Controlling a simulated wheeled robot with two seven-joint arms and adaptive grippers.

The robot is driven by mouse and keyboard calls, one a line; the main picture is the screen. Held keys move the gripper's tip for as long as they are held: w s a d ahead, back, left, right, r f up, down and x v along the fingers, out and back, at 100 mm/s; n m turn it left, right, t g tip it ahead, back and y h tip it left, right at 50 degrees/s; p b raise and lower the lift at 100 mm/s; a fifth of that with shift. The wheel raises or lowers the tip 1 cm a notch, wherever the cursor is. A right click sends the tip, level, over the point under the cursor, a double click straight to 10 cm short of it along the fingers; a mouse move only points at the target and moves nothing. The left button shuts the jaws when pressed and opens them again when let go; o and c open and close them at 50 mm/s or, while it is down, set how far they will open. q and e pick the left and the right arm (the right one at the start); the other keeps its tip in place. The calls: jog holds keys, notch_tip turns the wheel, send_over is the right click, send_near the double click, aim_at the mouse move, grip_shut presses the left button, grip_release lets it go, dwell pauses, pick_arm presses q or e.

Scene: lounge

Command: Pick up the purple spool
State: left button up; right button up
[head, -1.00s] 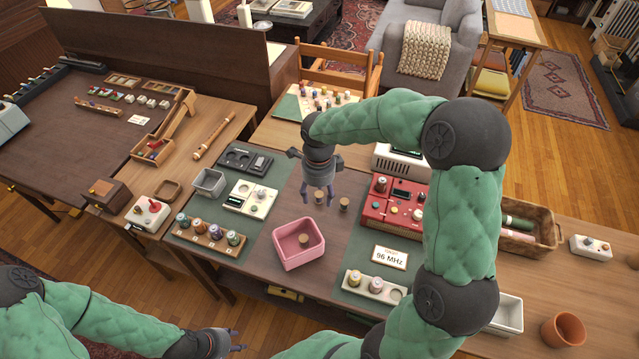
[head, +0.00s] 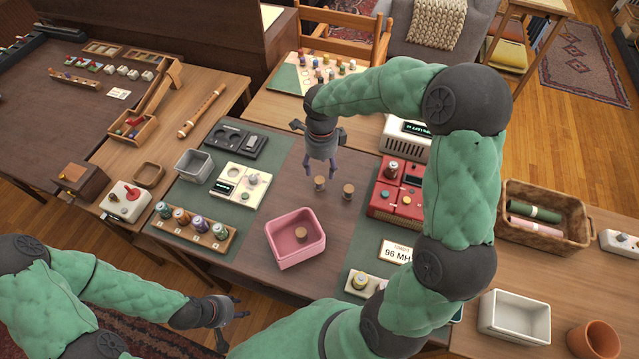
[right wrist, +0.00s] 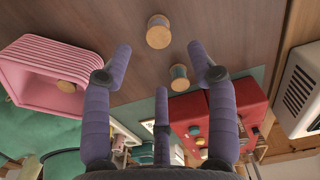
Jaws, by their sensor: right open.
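In the head view, several spools with coloured thread stand in a wooden rack (head: 232,244) at the left; one looks purple (head: 199,224). Two wooden-topped spools stand on the bare tabletop, a left one (head: 320,184) and a right one (head: 348,191). In the right wrist view one of them shows some teal thread (right wrist: 179,80) and the other (right wrist: 158,32) a pale side; I cannot make out purple on either. My right gripper (head: 320,170) is open and empty above the table, close to these two. My left gripper (head: 238,306) is open and empty at the near edge.
A pink bin (head: 275,250) holding a wooden-topped spool stands in front of the two loose spools. A red device (head: 388,205) is close on their right. A cream panel (head: 240,185) and grey box (head: 193,166) lie left.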

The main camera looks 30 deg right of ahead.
aim_at(319, 180)
notch_tip(319, 180, down, 3)
jog(key=shift+w+f+b, duration=0.1)
jog(key=shift+f+b, duration=0.05)
jog(key=shift+b, duration=0.25)
jog(key=f+b, duration=0.1)
jog(key=f, duration=0.1)
jog(key=f+b, duration=0.1)
jog(key=f, duration=0.2)
jog(key=shift+w+a+b, duration=0.1)
jog(key=shift+a+b, duration=0.1)
jog(key=shift+b, duration=0.1)
jog(key=c, duration=1)
